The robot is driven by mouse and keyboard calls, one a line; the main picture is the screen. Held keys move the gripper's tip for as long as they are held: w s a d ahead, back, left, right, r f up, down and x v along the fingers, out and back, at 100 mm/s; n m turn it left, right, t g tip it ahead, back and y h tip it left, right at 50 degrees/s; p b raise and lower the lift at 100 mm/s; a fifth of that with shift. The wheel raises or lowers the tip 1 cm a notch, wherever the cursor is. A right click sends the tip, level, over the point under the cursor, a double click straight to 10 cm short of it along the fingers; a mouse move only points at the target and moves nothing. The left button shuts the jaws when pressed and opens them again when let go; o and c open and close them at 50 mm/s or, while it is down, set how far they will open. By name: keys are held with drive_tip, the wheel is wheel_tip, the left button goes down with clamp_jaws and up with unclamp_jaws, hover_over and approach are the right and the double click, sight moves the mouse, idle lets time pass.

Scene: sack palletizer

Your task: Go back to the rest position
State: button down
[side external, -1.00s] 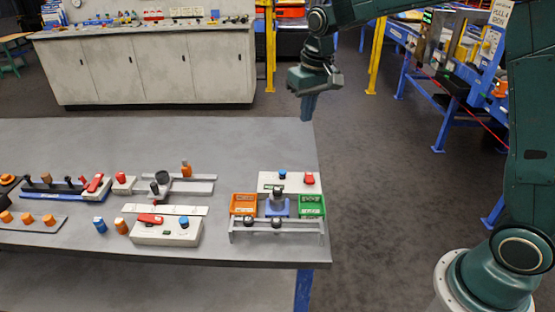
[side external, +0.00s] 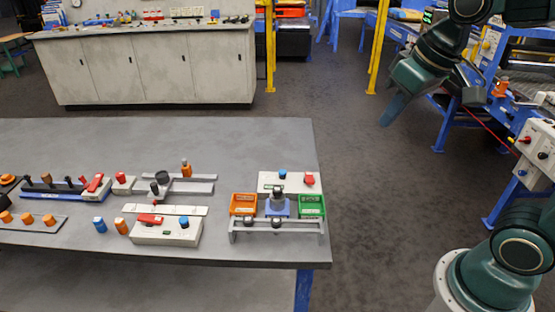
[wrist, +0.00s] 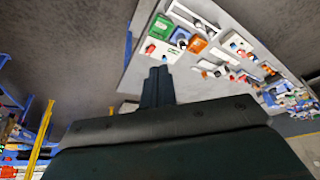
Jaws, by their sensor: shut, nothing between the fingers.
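My gripper (side external: 388,117) is shut and empty. In the side view it hangs in the air over the floor, right of the grey worktable (side external: 200,133) and clear of it, with its fingers tilted down to the left. In the wrist view its closed fingers (wrist: 157,75) show at the middle, with the worktable (wrist: 142,65) beyond them.
On the table are an orange bin (side external: 243,204), a green bin (side external: 312,206), and several control boxes and knobs. A grey cabinet (side external: 150,70) stands behind. Yellow posts (side external: 376,55) and blue-framed machinery (side external: 445,125) stand at the back right. The floor between table and arm is clear.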

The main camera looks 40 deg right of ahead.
drive_tip(key=s+f+t, duration=0.1)
drive_tip(key=s+f, duration=0.1)
drive_tip(key=s, duration=0.6)
drive_tip(key=shift+s+a+f+n, duration=0.15)
drive_tip(key=shift+f+n, duration=0.05)
drive_tip(key=shift+n, duration=0.1)
